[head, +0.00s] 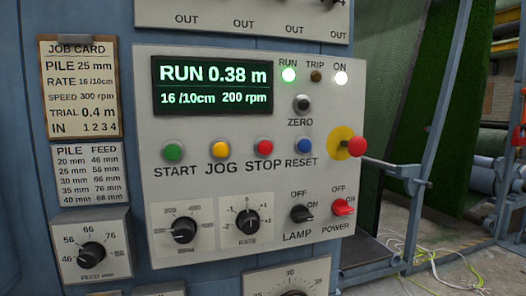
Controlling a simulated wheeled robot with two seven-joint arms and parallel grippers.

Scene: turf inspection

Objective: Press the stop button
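The red stop button (264,147) sits on the light grey control panel (300,180), above the label STOP. It stands in a row between the yellow JOG button (220,149) and the blue RESET button (305,145). The green START button (173,151) is at the left end of the row. The display (212,84) reads RUN 0.38 m, 16 /10cm, 200 rpm. Neither of my grippers shows in the head view.
A red mushroom button (356,146) on a yellow plate sticks out at the panel's right. Below are dials, a black LAMP switch (301,213) and a red POWER switch (343,208). A job card (78,88) reads TRIAL 0.4 m. Loose cables (440,262) lie on the floor at right.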

